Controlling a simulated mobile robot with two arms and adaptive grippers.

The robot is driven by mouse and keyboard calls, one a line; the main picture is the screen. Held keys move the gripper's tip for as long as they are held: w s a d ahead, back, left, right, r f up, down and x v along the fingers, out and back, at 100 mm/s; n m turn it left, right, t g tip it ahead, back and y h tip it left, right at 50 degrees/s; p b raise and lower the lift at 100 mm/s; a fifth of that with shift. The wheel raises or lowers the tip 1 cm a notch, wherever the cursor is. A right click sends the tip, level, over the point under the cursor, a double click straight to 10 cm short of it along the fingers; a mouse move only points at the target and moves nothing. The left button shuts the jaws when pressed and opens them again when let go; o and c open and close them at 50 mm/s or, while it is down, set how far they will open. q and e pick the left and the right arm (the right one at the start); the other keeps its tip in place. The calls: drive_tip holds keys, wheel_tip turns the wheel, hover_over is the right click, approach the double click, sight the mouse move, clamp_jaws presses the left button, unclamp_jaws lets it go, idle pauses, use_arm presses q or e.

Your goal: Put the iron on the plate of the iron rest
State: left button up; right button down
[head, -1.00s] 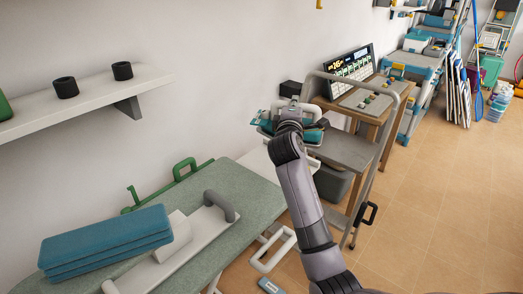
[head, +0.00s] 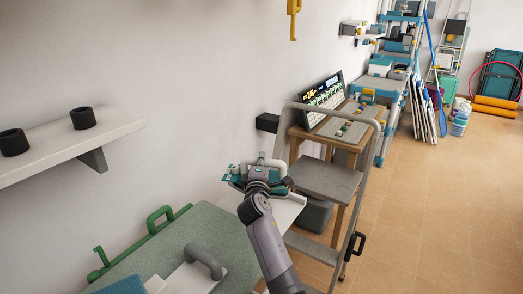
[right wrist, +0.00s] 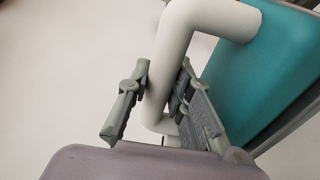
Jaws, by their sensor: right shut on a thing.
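The iron (head: 236,179) is teal with a white loop handle. It shows in the head view above the far end of the ironing board. My right gripper (head: 264,170) is at the iron. In the right wrist view my right gripper (right wrist: 160,103) has its fingers on either side of the white handle (right wrist: 178,45), shut on it, with the teal body (right wrist: 265,75) to the right. A pale plate (head: 287,209), which looks like the iron rest, lies below and beside my gripper, partly hidden by my arm. My left gripper is not in view.
The green-grey ironing board (head: 180,240) carries a white piece with a grey handle (head: 203,262). A green frame (head: 145,236) runs along its wall side. A grey step stool (head: 325,180) stands close on the right. A shelf (head: 65,150) juts from the left wall. Tiled floor is free at right.

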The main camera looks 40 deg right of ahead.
wheel_tip(320, 180, down, 4)
drive_tip(key=shift+r+b, duration=0.15)
drive_tip(key=shift+b, duration=0.3)
drive_tip(key=shift+f+b, duration=0.65)
drive_tip(key=shift+f, duration=1.4)
drive_tip(key=shift+f, duration=0.1)
drive_tip(key=c, duration=1.8)
unclamp_jaws()
drive_tip(key=shift+f, duration=0.2)
drive_tip(key=o, duration=0.4)
drive_tip(key=shift+c, duration=0.2)
